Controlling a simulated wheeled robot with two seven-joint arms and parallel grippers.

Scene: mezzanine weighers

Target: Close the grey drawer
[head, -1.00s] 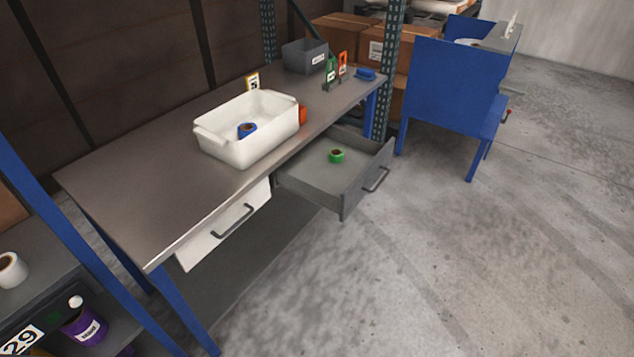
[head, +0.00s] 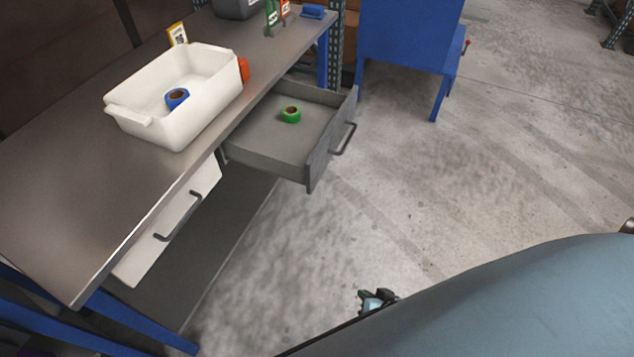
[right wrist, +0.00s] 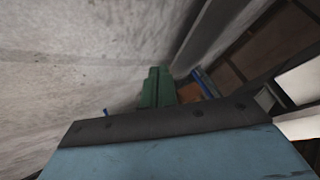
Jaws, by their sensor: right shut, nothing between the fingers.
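The grey drawer (head: 318,155) is pulled out from under the workbench, with its dark handle (head: 343,139) on the front. A green tape roll (head: 290,115) lies inside it. My right gripper (head: 375,299) is small and low in the head view, over the floor, in front of and well apart from the drawer. It is shut and empty. The pale blue arm part at lower right is mine and hides the floor behind it. The drawer cannot be made out in the right wrist view. My left gripper is not in view.
A white drawer (head: 148,245) beside the grey one is shut. On the workbench (head: 60,190) stands a white bin (head: 165,128) with a blue roll (head: 177,98). A blue cabinet (head: 408,35) stands behind. The floor (head: 450,170) right of the drawer is clear.

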